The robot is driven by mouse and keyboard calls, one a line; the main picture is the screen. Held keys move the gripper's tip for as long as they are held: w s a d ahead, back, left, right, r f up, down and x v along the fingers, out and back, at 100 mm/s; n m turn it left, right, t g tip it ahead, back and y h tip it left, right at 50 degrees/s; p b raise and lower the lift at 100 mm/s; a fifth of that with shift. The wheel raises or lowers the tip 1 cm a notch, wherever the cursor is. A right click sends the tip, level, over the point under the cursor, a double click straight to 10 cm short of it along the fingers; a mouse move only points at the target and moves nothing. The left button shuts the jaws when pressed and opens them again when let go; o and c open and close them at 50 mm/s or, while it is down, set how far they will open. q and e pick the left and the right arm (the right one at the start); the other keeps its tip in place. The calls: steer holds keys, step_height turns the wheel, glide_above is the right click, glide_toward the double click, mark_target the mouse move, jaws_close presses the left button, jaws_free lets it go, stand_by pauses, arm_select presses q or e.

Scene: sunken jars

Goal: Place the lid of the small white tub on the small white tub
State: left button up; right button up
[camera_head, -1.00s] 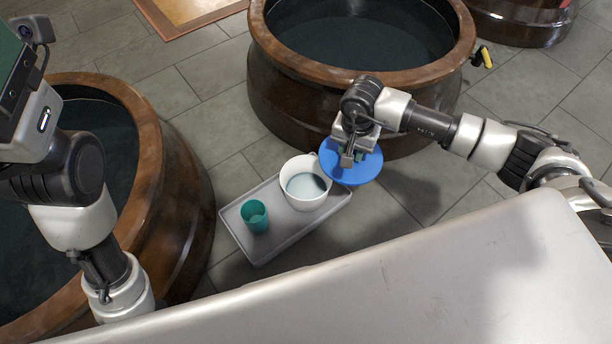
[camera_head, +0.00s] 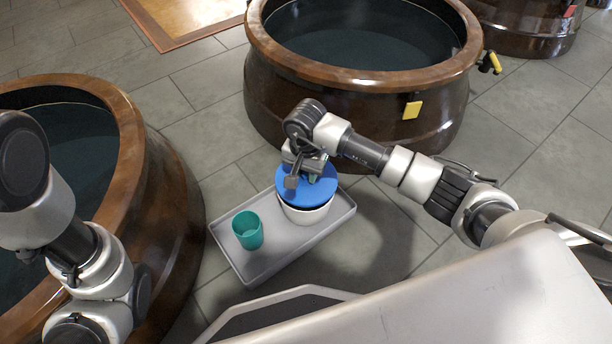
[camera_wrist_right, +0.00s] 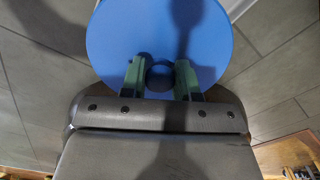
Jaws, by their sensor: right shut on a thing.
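The small white tub (camera_head: 305,213) stands on a grey tray in the head view, its top mostly covered by the blue lid. The round blue lid (camera_head: 313,190) is over the tub's mouth; I cannot tell whether it rests on the rim or hovers just above. My right gripper (camera_head: 304,172) is shut on the lid's dark knob, which also shows in the right wrist view (camera_wrist_right: 159,76) between the green fingers. The tub is hidden behind the lid in that wrist view. My left arm comes in at the left; its gripper is out of view.
A teal cup (camera_head: 247,230) stands on the grey tray (camera_head: 270,262), left of the tub. Big brown jars with dark liquid stand at the left (camera_head: 165,190) and at the back (camera_head: 260,90). A yellow tag (camera_head: 412,110) hangs on the back jar. Grey floor lies between.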

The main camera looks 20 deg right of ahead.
steer(key=shift+f+b, duration=0.3)
steer(key=shift+f, duration=0.25)
steer(key=o, duration=0.9)
steer(key=shift+o, duration=0.2)
